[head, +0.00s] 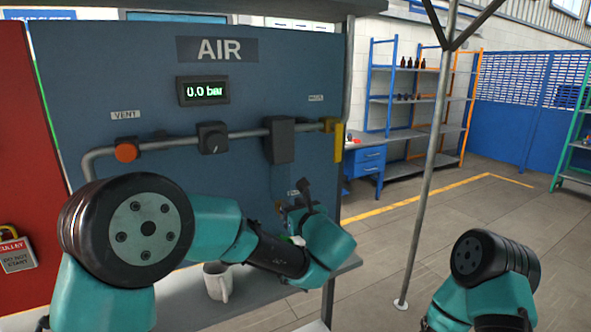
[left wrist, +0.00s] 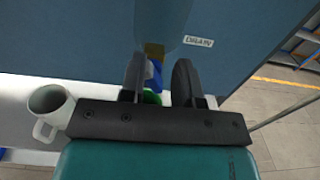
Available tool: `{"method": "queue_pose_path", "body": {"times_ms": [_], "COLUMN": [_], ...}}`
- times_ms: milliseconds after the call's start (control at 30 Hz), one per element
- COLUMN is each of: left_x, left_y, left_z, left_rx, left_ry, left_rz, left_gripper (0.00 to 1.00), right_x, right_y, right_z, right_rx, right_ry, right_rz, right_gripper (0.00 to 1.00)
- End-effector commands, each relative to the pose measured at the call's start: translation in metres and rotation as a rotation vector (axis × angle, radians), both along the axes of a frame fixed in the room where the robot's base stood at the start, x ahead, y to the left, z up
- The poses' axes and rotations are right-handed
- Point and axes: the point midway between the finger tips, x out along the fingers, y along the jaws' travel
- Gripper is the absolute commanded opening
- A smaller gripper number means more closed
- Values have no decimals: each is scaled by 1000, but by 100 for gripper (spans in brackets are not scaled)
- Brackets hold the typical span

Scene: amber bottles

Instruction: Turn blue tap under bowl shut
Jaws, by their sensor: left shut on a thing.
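The blue tap (left wrist: 156,72) shows in the left wrist view under a brass fitting (left wrist: 154,50), which sits at the bottom of a pale blue bowl (left wrist: 162,22). My left gripper (left wrist: 160,78) is shut on the blue tap, with one dark finger on each side of it. The fingers partly hide the tap, so its exact angle cannot be told. In the head view the left gripper (head: 292,203) is below the panel's pipe, and my arm hides most of the tap. My right gripper is out of view; only part of that arm shows at the lower right.
A DRAIN label (left wrist: 198,42) is beside the bowl. A green thing (left wrist: 151,97) lies below the tap. A white mug (head: 217,281) stands on the bench (head: 185,292). A grey pole (head: 428,165) stands to the right.

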Motion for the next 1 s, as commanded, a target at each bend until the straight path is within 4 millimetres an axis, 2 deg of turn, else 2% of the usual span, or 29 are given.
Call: {"method": "queue_pose_path", "body": {"times_ms": [33, 400, 1000], "left_x": [8, 12, 12], "left_y": [6, 0, -2], "left_z": [-2, -4, -1], "left_rx": [-11, -11, -11], "left_ry": [2, 2, 1], "left_rz": [10, 8, 8], "left_gripper": [3, 19, 24], "right_x": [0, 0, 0], "right_y": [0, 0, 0], "right_z": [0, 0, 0], "right_rx": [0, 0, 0], "right_ry": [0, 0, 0], "right_rz": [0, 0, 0], "right_gripper": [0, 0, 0]}}
